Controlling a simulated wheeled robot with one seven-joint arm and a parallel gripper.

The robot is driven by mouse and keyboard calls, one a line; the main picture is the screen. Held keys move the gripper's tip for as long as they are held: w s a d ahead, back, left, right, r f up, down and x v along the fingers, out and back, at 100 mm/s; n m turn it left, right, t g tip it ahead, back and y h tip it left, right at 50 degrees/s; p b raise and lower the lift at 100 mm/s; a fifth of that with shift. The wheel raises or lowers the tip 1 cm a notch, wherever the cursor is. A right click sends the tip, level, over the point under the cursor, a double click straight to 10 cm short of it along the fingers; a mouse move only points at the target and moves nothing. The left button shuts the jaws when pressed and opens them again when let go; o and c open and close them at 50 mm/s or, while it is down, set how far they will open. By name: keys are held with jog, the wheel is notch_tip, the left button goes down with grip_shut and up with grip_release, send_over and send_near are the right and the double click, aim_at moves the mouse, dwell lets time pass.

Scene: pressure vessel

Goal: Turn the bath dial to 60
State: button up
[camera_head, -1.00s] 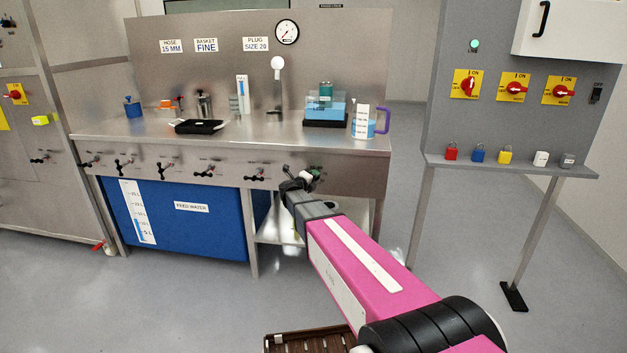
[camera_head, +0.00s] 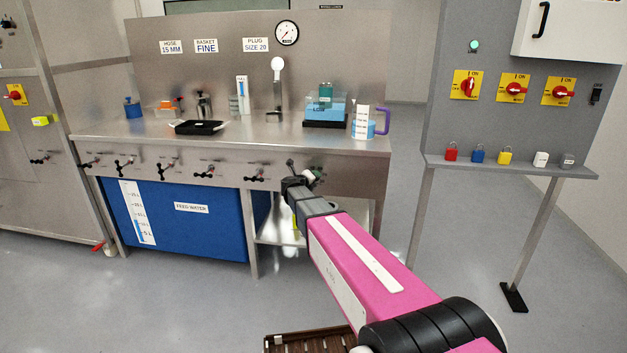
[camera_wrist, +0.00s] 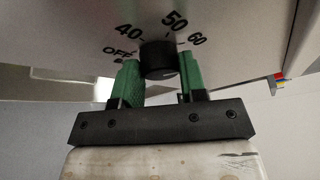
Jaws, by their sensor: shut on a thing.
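The bath dial (camera_wrist: 158,58) is a black round knob on the bench's front panel. In the wrist view the marks OFF, 40, 50 and 60 (camera_wrist: 197,40) stand around it, with 60 on the right. My gripper (camera_wrist: 160,82) has its two green fingers on either side of the knob and is shut on it. A small pale mark shows low on the knob, but I cannot tell which number the dial points to. In the head view my gripper (camera_head: 310,178) is at the front panel, and my wrist hides the dial.
A grey panel with red switches (camera_head: 514,88) stands at the right.

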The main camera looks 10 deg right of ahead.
jog(key=o, duration=0.9)
jog(key=shift+d, duration=0.1)
jog(key=v, duration=1.1)
jog(key=shift+w, duration=0.1)
